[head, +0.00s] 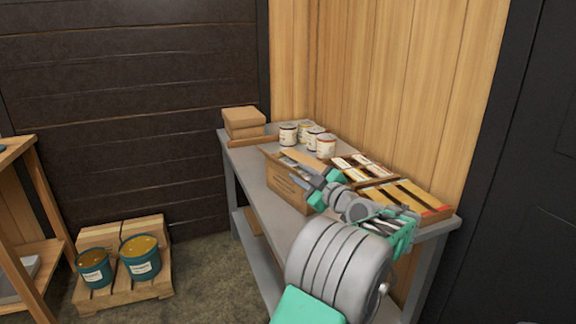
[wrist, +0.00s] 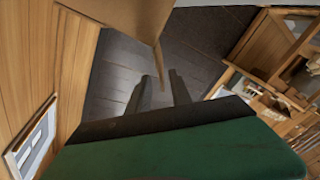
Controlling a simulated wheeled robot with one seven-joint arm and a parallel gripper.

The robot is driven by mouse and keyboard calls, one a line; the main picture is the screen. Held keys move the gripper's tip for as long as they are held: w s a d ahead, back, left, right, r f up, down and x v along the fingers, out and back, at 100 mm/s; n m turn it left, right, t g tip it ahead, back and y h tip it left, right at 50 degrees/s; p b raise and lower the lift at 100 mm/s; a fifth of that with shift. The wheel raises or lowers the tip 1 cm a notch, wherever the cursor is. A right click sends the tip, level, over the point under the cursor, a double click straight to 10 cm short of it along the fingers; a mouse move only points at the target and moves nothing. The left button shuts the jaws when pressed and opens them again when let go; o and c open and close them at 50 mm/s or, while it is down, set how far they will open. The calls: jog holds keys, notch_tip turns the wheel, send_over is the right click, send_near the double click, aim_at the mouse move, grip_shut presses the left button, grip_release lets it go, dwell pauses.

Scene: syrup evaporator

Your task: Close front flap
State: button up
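An open cardboard box (head: 285,190) stands on the grey table's near edge, with printing on its side. One tan flap (head: 321,160) sticks out at its right, by my gripper. Which flap is the front one is hard to tell. My gripper (head: 310,180) is at the top of the box, and the arm hides its right part. In the wrist view, my two dark fingers (wrist: 160,90) stand apart. A cardboard panel (wrist: 120,12) hangs above them, and its thin edge reaches down near the gap between the fingers. I cannot tell if they touch it.
The wood-plank wall (head: 375,70) is close behind. Pails (head: 140,258) stand on a pallet at the left; floor between is clear.

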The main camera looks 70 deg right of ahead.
aim_at(285, 165)
jog(key=x, duration=0.7)
jog(key=shift+w, duration=0.35)
grip_shut()
dwell(1.0)
